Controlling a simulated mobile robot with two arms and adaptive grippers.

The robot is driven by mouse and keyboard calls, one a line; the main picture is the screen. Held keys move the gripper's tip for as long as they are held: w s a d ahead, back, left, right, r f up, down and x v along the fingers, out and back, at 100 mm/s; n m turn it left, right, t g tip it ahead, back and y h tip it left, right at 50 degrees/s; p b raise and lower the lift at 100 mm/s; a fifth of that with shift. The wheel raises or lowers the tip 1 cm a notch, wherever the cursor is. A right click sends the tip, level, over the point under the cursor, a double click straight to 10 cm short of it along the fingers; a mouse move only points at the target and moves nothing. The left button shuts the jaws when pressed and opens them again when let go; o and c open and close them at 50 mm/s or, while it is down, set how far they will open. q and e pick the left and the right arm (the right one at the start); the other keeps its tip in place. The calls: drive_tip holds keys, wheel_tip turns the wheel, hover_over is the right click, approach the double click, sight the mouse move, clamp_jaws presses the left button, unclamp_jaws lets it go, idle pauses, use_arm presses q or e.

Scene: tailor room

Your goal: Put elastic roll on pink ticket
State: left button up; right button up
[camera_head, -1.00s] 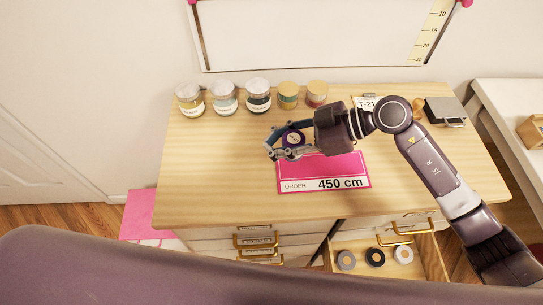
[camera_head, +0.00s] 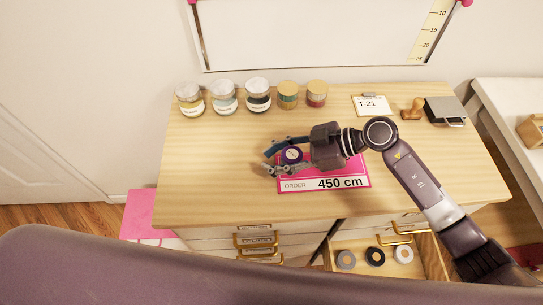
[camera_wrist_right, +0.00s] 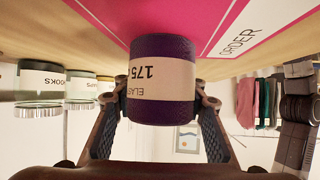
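The purple elastic roll (camera_head: 291,154) with a pale label stands upright at the top left corner of the pink ticket (camera_head: 330,168), marked "ORDER 450 cm". In the right wrist view the roll (camera_wrist_right: 160,80) stands over the ticket's corner, with the pink surface (camera_wrist_right: 205,25) behind its base. My right gripper (camera_head: 266,161) reaches in from the right, a finger on each side of the roll. In the wrist view small gaps show between the fingers (camera_wrist_right: 160,100) and the roll, so it looks open. My left gripper is not in view.
Several jars (camera_head: 257,97) stand along the table's back left. A T-21 card (camera_head: 369,104), a wooden stamp (camera_head: 413,109) and a dark box (camera_head: 445,111) are at the back right. An open drawer (camera_head: 433,262) holds three rolls. The left part of the table (camera_head: 200,165) is clear.

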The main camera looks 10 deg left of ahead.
sight(293, 154)
drive_tip(key=o, duration=0.4)
drive_tip(key=shift+c, duration=0.2)
drive_tip(key=shift+r, duration=0.1)
drive_tip(key=b+v, duration=0.2)
drive_tip(key=v, duration=0.9)
drive_tip(key=shift+w, duration=0.1)
drive_tip(key=shift+d+r, duration=0.3)
drive_tip(key=shift+d, duration=0.15)
